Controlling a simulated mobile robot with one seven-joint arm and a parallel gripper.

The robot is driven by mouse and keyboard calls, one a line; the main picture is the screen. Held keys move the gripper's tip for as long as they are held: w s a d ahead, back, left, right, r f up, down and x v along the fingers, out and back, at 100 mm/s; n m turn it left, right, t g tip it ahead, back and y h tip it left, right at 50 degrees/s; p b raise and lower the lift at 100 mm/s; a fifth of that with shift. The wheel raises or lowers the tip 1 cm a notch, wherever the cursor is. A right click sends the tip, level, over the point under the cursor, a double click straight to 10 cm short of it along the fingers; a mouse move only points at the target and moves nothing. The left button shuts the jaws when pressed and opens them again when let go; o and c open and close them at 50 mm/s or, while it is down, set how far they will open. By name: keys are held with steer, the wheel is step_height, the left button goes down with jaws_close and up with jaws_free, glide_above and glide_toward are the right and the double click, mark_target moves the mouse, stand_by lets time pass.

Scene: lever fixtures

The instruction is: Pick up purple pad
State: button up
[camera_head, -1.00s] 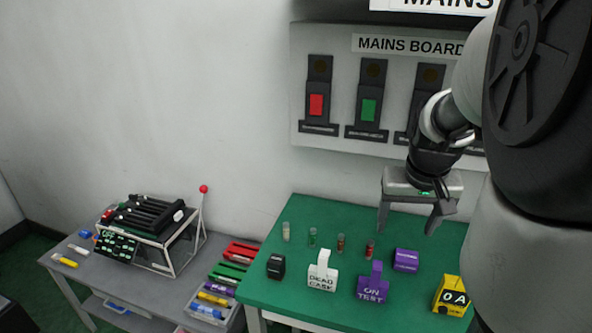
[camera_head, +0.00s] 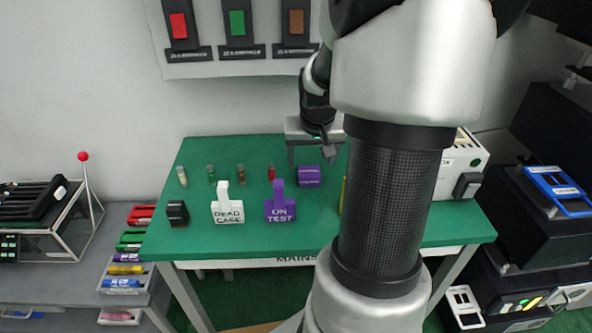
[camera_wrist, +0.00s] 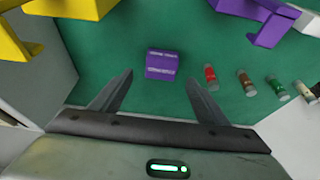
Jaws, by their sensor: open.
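The purple pad (camera_head: 309,176) is a small purple block lying on the green table top (camera_head: 330,225), right of the row of small vials. In the wrist view the purple pad (camera_wrist: 162,65) lies beyond my fingertips, roughly centred between them. My gripper (camera_wrist: 152,88) is open and empty, with both fingers apart and pointing toward the pad. In the head view my gripper (camera_head: 316,155) is just behind and above the pad, partly hidden by my arm. A purple "ON TEST" block (camera_head: 280,206) with an upright tab stands in front of the pad.
Several small vials (camera_head: 241,174) stand left of the pad. A white "DEAD CASK" block (camera_head: 228,208) and a black block (camera_head: 178,213) stand further left. A yellow block (camera_wrist: 70,8) shows at the wrist view's upper left. A white box (camera_head: 461,165) is at right.

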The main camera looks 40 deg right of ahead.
mark_target(309, 171)
steer(key=b+x, duration=0.1)
steer(key=x, duration=0.4)
steer(key=shift+a+f+b, duration=0.15)
steer(key=shift+f+b, duration=0.05)
steer(key=shift+b, duration=0.2)
steer(key=c, duration=1.1)
step_height(309, 171, up, 10)
steer(key=p, duration=0.2)
steer(key=shift+p, duration=0.4)
